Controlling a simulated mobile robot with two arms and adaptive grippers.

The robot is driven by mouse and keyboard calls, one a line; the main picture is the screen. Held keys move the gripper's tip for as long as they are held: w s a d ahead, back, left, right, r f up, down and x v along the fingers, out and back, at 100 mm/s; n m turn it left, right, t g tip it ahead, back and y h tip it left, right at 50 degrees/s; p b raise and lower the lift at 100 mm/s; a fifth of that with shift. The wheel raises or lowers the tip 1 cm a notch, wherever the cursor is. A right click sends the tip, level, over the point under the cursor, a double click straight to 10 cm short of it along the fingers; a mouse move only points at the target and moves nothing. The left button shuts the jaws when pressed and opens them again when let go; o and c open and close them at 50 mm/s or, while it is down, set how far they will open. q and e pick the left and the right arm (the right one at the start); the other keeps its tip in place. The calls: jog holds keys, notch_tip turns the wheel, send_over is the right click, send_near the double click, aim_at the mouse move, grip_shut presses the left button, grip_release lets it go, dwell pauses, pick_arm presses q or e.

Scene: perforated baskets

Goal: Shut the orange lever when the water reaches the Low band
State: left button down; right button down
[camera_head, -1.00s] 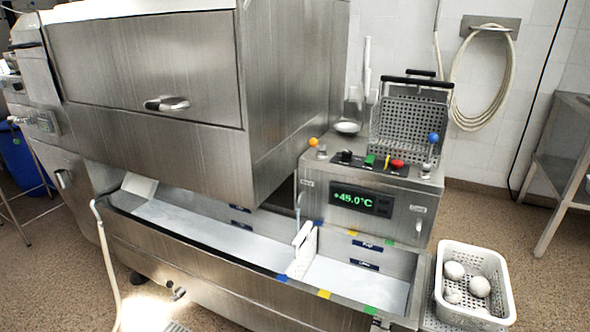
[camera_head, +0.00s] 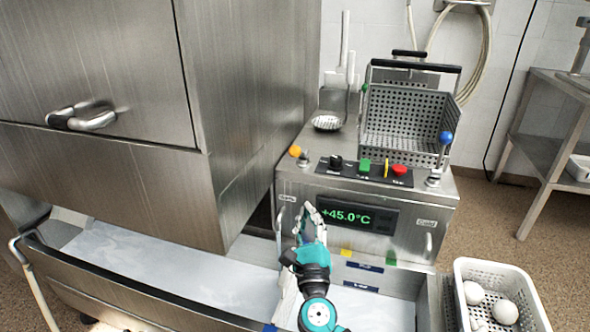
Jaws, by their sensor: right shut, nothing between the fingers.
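The orange lever (camera_head: 295,152), with its round knob, stands at the left of the steel control box's top. A blue-knobbed lever (camera_head: 446,138) stands at its right. The trough (camera_head: 133,300) below holds a pale water surface (camera_head: 150,267). Dark band labels (camera_head: 364,266) are on its inner back wall; their words are too small to read. The water in the right section looks to lie below the lower label (camera_head: 361,287). My right gripper (camera_head: 309,210) is shut and empty in front of the box, below the orange lever and apart from it. My left gripper is not in view.
The box's display (camera_head: 346,215) reads +45.0°C. A perforated steel basket (camera_head: 408,120) and a skimmer (camera_head: 327,123) are on top. A white basket (camera_head: 535,300) with white balls is at lower right. The big steel hood (camera_head: 250,110) blocks the left.

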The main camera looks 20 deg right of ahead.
aim_at(299, 152)
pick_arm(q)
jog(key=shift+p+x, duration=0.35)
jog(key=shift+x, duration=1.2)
pick_arm(e)
jog(key=shift+s+a+r+x, duration=0.1)
jog(key=shift+a+r+x, duration=0.2)
jog(key=shift+x, duration=1.45)
jog(key=shift+s+a+r+x, duration=0.15)
jog(key=shift+r+x, duration=0.3)
jog(key=shift+x, duration=1.35)
jog(key=shift+a+r+x, duration=0.2)
jog(key=shift+r+x, duration=0.15)
jog(key=shift+x, duration=1.4)
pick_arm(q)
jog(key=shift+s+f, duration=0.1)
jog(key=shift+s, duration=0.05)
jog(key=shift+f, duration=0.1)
pick_arm(e)
jog(key=shift+r, duration=0.1)
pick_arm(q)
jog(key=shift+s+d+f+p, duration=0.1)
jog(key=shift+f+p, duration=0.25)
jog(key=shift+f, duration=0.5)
pick_arm(e)
jog(key=shift+r, duration=0.15)
